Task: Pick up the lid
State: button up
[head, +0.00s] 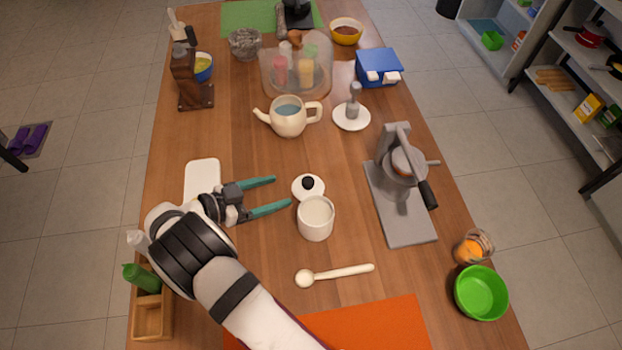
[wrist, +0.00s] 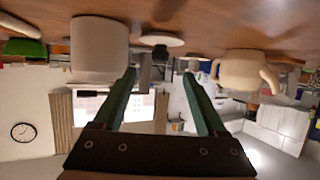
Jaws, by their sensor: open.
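The white lid (head: 299,190) with a dark knob lies on the wooden table, just behind a white jar (head: 316,222). The jar is open at the top. My gripper (head: 282,193) has teal fingers spread apart, with nothing between them. Its tips point at the lid from the left, a little short of it in the head view. The wrist view is upside down. There the lid (wrist: 172,41) shows beyond the fingertips of my gripper (wrist: 159,73), and the jar (wrist: 99,48) stands to the left.
A cream teapot (head: 288,118) stands behind the lid. A grey press (head: 402,200) is to the right. A white spoon (head: 340,272) lies in front of the jar. A white board (head: 202,172) lies behind my wrist. Bare table lies between teapot and lid.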

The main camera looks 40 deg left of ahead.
aim_at(303, 183)
jog(key=x, duration=1)
jog(key=shift+w+r, duration=0.1)
jog(key=shift+r, duration=0.05)
grip_shut()
